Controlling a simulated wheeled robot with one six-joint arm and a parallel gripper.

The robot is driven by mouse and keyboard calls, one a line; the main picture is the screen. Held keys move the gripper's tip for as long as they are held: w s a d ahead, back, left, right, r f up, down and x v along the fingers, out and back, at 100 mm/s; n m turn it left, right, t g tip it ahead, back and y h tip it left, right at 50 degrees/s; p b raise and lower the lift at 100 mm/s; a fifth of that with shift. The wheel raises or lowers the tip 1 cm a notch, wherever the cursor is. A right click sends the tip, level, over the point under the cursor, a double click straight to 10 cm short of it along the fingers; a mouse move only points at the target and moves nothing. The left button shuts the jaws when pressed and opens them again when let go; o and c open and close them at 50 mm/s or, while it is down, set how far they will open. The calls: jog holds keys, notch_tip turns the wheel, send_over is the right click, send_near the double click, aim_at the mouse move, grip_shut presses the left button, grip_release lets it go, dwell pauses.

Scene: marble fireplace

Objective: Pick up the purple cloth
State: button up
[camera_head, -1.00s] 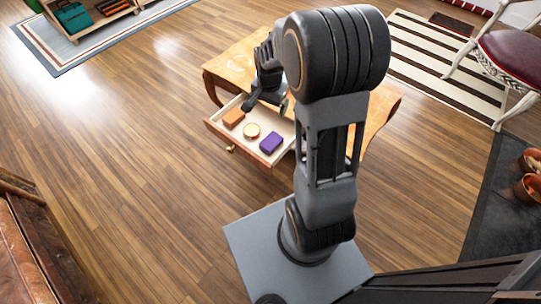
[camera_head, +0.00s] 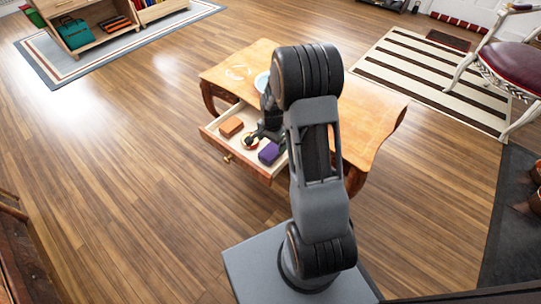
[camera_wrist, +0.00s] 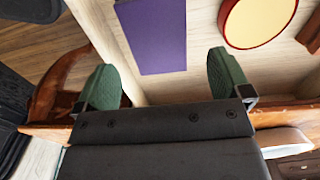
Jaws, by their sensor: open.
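The purple cloth (camera_head: 268,153) is a small folded block lying in the open drawer (camera_head: 232,154) of the wooden table. In the wrist view the purple cloth (camera_wrist: 155,36) lies flat on the pale drawer floor, ahead of and between my fingertips. My gripper (camera_wrist: 170,82) is open and empty, with its two green-padded fingers apart. In the head view my gripper (camera_head: 264,136) is over the drawer, close beside the cloth, and partly covers the round item there. Whether the fingers touch the cloth cannot be told.
The drawer also holds an orange block (camera_head: 231,127) and a round cream item with a red rim (camera_wrist: 257,20). The wooden table (camera_head: 372,120) stands around the drawer, with a pale blue dish (camera_head: 262,81) on top. Open wood floor lies to the left.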

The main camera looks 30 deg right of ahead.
aim_at(272, 150)
jog(key=shift+s+a+f+b, duration=0.1)
jog(key=shift+f+b, duration=0.65)
jog(key=shift+f, duration=0.6)
jog(key=shift+s+f+b, duration=0.1)
jog(key=shift+f+b, duration=0.65)
jog(key=shift+f, duration=0.55)
jog(key=shift+r, duration=0.1)
jog(key=c, duration=1)
